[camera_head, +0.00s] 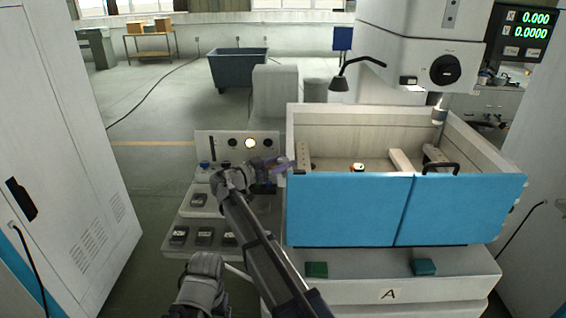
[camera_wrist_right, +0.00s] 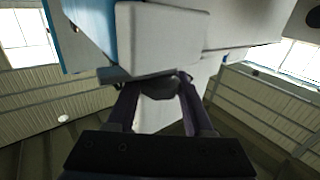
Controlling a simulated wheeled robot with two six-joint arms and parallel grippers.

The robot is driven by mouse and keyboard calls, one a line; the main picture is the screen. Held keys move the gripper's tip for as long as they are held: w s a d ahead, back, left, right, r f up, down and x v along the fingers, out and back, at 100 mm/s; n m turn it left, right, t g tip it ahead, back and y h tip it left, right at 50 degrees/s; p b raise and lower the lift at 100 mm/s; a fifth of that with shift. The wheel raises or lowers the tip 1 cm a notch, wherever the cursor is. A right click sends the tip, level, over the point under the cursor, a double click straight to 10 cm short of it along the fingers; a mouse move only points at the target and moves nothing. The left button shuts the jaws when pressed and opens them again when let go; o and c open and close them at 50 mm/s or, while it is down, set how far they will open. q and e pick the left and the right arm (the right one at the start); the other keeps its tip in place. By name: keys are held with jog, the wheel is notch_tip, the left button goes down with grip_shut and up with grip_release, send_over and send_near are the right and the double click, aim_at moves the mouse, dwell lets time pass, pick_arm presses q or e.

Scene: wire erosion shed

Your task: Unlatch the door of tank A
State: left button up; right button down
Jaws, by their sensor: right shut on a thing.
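Tank A is a white tank (camera_head: 350,135) with a blue door front (camera_head: 345,212) that has a vertical seam and stands closed. The letter A shows on the base below. My right gripper (camera_head: 282,163) is at the tank's upper left corner, beside the left end of the blue front. In the right wrist view, my gripper (camera_wrist_right: 158,84) is shut on a small dark piece, seemingly the door latch (camera_wrist_right: 158,91), under the white tank corner. The latch is mostly hidden by the fingers, so its position cannot be told.
A control panel (camera_head: 225,143) with a lit lamp stands left of the tank, with several dark blocks on the stepped white surface below it. A white cabinet (camera_head: 65,130) stands at left.

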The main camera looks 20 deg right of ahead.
jog(key=shift+w+m+g+h, duration=0.15)
jog(key=shift+m+g+h, duration=0.15)
jog(key=shift+m+g, duration=0.7)
jog(key=shift+g, duration=0.5)
jog(key=shift+c, duration=1.4)
grip_release()
jog(key=s+a, duration=0.1)
jog(key=a, duration=0.6)
jog(key=shift+s+a, duration=0.3)
jog(key=shift+a, duration=0.05)
jog(key=shift+d, duration=0.1)
jog(key=d, duration=0.2)
jog(key=w+d, duration=0.1)
jog(key=d, duration=0.4)
jog(key=shift+w+d, duration=0.15)
jog(key=shift+d, duration=0.15)
jog(key=shift+a, duration=0.1)
